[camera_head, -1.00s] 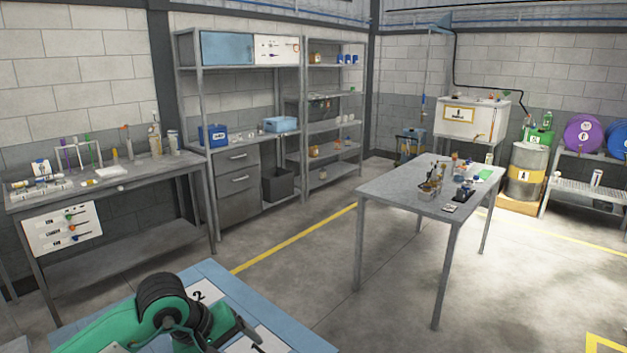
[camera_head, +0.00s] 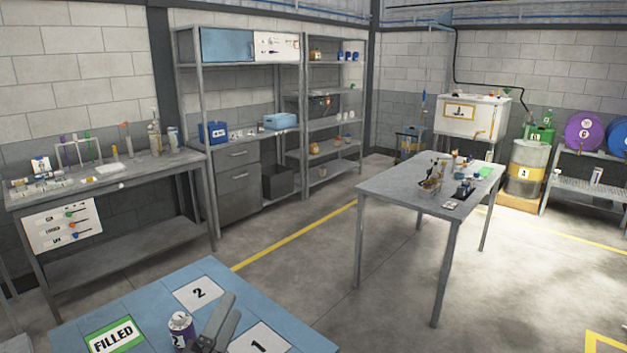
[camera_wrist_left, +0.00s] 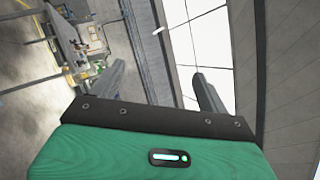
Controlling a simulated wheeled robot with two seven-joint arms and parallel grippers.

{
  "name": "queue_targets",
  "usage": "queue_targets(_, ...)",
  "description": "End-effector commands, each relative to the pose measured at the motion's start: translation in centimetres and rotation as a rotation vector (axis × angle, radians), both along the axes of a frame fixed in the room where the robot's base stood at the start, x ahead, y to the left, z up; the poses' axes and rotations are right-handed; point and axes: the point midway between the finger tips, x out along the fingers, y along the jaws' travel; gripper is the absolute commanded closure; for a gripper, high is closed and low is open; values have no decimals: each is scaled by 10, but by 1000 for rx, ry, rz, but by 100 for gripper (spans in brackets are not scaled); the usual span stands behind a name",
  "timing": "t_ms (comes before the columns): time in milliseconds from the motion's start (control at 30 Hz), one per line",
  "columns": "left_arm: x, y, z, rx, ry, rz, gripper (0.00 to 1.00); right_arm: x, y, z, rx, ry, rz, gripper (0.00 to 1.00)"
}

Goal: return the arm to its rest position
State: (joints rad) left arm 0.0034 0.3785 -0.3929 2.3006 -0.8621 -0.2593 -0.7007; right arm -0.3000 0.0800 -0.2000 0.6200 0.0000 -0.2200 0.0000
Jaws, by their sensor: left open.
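My left gripper (camera_head: 231,306) shows at the bottom of the head view as grey fingers over the blue work table (camera_head: 150,292). In the left wrist view my left gripper (camera_wrist_left: 160,82) has its two fingers spread apart, with nothing between them. A small purple and silver can (camera_head: 180,328) marked 2 stands on the blue table, just left of the fingers in the picture. The lower part of the arm is cut off by the picture edge. My right gripper does not show.
The blue table bears a green FILLED label (camera_head: 115,335), a label 2 (camera_head: 199,293) and a label 1 (camera_head: 258,341). A cluttered grey table (camera_head: 385,190) stands at right, a workbench (camera_head: 120,190) at left, shelves (camera_head: 308,120) behind. The floor between is open.

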Motion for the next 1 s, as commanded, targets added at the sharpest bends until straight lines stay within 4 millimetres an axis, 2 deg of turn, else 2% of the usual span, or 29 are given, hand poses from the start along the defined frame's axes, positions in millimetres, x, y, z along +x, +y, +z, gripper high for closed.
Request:
queue_targets(33, 1, 17, -20, -124, 121, 39, 22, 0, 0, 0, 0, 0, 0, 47)
queue_targets(133, -2, 48, -64, -367, 355, 122, 22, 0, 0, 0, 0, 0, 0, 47)
queue_targets(267, -23, 78, -131, -670, 656, 251, 22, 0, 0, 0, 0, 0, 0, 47)
queue_targets(400, -69, 96, -203, -970, 965, 418, 22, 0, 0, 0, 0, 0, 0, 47)
queue_targets(500, -107, 100, -242, -1133, 1143, 535, 22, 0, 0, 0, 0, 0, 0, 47)
queue_targets(700, -176, 97, -288, -1348, 1402, 738, 22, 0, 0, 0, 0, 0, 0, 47)
queue_targets(900, -239, 88, -311, -1490, 1605, 927, 22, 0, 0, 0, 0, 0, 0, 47)
queue_targets(1000, -232, 87, -340, -1488, 1614, 939, 22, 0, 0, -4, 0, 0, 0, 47)
